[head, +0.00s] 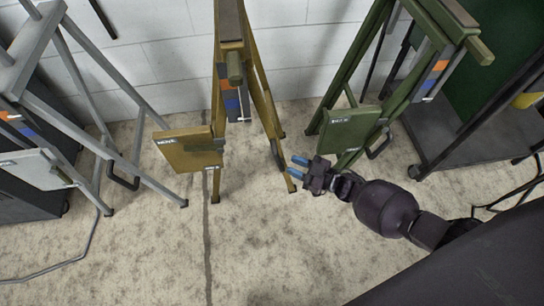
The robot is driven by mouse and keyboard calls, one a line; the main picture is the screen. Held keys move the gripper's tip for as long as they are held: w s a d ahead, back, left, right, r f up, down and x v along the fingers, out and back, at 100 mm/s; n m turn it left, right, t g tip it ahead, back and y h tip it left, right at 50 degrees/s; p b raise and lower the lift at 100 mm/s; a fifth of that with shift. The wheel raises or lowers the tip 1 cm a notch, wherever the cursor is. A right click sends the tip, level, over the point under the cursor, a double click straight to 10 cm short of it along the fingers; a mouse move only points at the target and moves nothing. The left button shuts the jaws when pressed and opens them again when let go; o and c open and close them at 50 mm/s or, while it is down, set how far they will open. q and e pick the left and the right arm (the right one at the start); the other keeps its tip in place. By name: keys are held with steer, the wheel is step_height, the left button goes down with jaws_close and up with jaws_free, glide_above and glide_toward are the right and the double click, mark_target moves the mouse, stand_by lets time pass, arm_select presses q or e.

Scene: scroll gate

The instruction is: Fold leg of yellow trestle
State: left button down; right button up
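The yellow trestle (262,95) stands upright in the middle of the head view, with its legs spread. Its right leg runs down to a foot on the floor, and a dark handle (277,154) sits on the lower part of that leg. A yellow panel marked with white letters (189,149) sticks out at its left. My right gripper (296,167) has two blue-tipped fingers apart, pointing left at the lower right leg. The tips are close beside the leg; I cannot tell whether they touch it. My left gripper is out of view.
A grey trestle (70,115) stands at the left and a green trestle (343,105) at the right. A dark cart (470,145) is at the far right. A white block wall (165,50) closes the back. The floor in front is clear, with cables at the sides.

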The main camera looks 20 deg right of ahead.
mark_target(276, 159)
steer(key=b+x, duration=0.1)
steer(key=x, duration=0.5)
steer(key=shift+w+a+f, duration=0.1)
steer(key=shift+a+f, duration=0.05)
steer(key=shift+a, duration=0.05)
steer(key=shift+w+a, duration=0.35)
steer(key=shift+w, duration=0.15)
steer(key=shift+c, duration=0.3)
jaws_close()
